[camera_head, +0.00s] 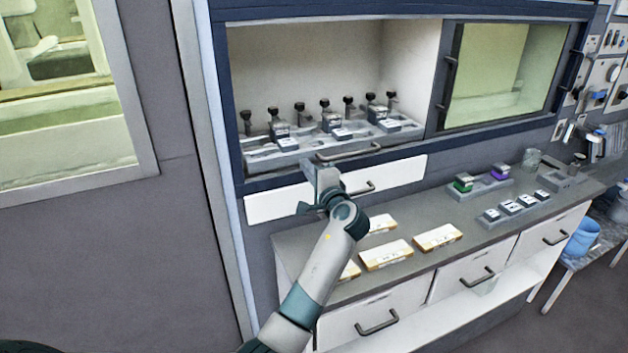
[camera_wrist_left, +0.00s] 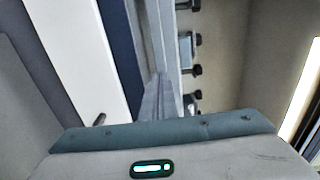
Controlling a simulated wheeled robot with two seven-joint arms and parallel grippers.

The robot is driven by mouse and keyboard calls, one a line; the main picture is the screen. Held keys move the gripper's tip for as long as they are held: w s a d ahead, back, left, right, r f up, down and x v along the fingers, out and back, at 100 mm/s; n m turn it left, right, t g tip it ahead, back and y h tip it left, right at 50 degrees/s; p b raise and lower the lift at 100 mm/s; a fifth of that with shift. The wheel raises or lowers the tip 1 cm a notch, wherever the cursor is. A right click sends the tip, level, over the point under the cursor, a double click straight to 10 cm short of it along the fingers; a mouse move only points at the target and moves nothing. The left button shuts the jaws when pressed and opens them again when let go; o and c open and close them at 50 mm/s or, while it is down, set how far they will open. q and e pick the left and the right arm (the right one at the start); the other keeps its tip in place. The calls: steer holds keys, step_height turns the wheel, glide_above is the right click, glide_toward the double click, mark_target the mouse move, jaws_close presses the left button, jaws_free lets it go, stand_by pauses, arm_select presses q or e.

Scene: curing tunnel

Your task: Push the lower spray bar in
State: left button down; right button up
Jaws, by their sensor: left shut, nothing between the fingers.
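A grey rack (camera_head: 290,152) with several black-knobbed fittings sits inside the open left bay of the cabinet. A dark bar handle (camera_head: 348,153) runs along its front edge. I cannot tell which part is the lower spray bar; no separate bar is clearly visible. My left gripper (camera_head: 322,180) is shut and empty, in front of the bay's lower edge, just left of a handle on the white drawer front (camera_head: 290,204). Whether it touches anything is unclear. In the left wrist view, the gripper fingers (camera_wrist_left: 156,98) overlap the rack's edge. My right gripper is not in view.
A sliding glass panel (camera_head: 497,70) covers the cabinet's right bay. The grey counter (camera_head: 420,262) below holds several labelled flat blocks (camera_head: 438,237), small grey pieces and a tray with green and purple items (camera_head: 480,182). A window frame stands at left.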

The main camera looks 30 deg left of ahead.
arm_select(q)
steer(key=b+x, duration=0.2)
steer(key=x, duration=0.6)
steer(key=shift+a+f, duration=0.2)
steer(key=shift+r, duration=0.35)
steer(key=shift+d+r, duration=0.1)
steer(key=shift+r, duration=0.05)
